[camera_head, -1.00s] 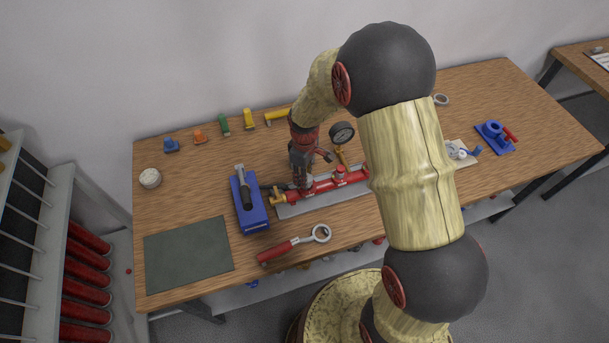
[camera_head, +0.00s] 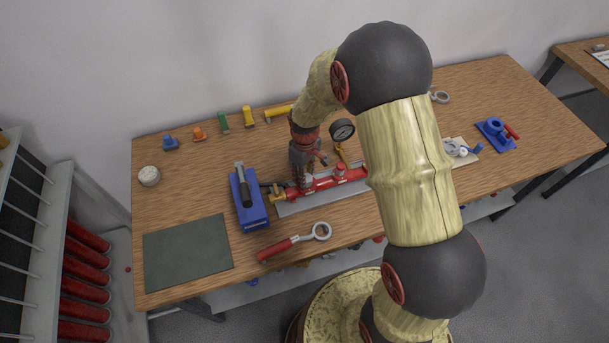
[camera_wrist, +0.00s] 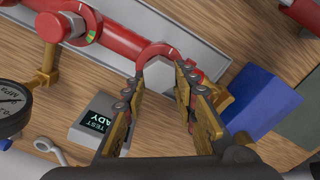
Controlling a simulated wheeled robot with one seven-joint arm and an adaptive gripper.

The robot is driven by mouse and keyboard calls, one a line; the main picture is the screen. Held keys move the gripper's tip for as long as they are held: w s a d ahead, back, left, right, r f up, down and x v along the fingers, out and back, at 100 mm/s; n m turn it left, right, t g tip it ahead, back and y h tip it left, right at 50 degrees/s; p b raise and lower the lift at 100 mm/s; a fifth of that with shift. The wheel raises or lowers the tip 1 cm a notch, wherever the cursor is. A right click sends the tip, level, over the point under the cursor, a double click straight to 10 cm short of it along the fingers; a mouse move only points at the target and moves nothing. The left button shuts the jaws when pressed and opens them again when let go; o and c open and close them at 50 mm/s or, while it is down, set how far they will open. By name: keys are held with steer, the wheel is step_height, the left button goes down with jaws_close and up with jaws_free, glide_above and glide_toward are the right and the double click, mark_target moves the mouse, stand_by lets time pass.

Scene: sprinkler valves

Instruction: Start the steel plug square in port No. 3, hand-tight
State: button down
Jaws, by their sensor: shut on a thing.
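The red manifold pipe (camera_head: 343,178) lies on a grey plate on the bench, with a brass fitting (camera_head: 277,198) at its left end. My gripper (camera_head: 303,182) points down at the manifold's left part. A red rounded port collar (camera_wrist: 158,50) is right at the fingertips. The fingers hide most of the plug and the port opening, so I cannot tell its seating or squareness. No port number is readable.
A pressure gauge (camera_head: 342,131) stands behind the manifold. A blue box-like tool (camera_head: 249,205) stands close on the left. A small tester (camera_wrist: 95,122) sits beside the manifold. A green mat (camera_head: 187,253) is clear.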

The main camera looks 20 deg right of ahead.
steer(key=shift+m, duration=0.4)
steer(key=shift+w+d+m, duration=0.1)
steer(key=shift+m, duration=1.5)
steer(key=m, duration=0.3)
steer(key=shift+d+r, duration=0.1)
steer(key=shift+d, duration=0.05)
steer(key=shift+m, duration=0.8)
steer(key=shift+d+m, duration=0.1)
steer(key=shift+m, duration=0.8)
